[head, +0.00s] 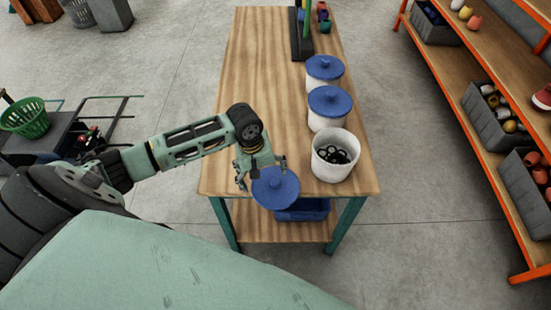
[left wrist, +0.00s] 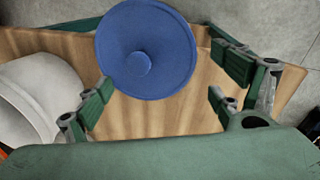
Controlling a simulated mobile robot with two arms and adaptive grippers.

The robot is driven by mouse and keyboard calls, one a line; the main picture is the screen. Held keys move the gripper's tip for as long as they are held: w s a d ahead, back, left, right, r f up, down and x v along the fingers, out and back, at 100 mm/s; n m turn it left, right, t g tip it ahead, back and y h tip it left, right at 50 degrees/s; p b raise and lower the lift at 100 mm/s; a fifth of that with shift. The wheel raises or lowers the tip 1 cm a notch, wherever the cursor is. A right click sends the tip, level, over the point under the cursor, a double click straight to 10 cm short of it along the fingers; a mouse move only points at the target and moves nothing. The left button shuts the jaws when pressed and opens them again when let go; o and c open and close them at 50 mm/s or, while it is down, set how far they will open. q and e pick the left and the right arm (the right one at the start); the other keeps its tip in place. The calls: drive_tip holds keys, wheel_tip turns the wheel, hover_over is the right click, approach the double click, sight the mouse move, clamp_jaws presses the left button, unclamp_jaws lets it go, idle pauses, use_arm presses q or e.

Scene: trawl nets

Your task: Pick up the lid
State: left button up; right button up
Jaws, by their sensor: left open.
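The lid (head: 276,188) is a round blue disc with a small knob on top. It shows at the table's near edge in the head view and seems to reach past that edge. In the left wrist view the lid (left wrist: 147,50) is at the top middle, knob towards the camera. My left gripper (head: 262,172) is open and empty, just above and beside the lid. Its green fingers (left wrist: 163,100) stand apart on either side of the lid's lower part. I cannot tell whether a finger touches it. My right gripper is not in view.
An open white bucket (head: 334,168) with dark rings inside stands right of the lid. Two white buckets with blue lids (head: 329,102) stand behind it on the wooden table (head: 262,70). A blue bin (head: 302,210) sits on the lower shelf. Orange shelving (head: 462,80) stands at right.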

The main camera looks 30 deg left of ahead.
sight(269, 188)
use_arm(q)
drive_tip(key=f, duration=0.2)
drive_tip(key=d+f+p, duration=0.1)
drive_tip(key=shift+d+f, duration=0.1)
drive_tip(key=shift+f, duration=0.3)
drive_tip(key=shift+w+f, duration=0.1)
drive_tip(key=shift+f, duration=0.5)
drive_tip(key=shift+c, duration=0.6)
drive_tip(key=c, duration=0.6)
drive_tip(key=shift+r, duration=0.1)
drive_tip(key=shift+c, duration=0.2)
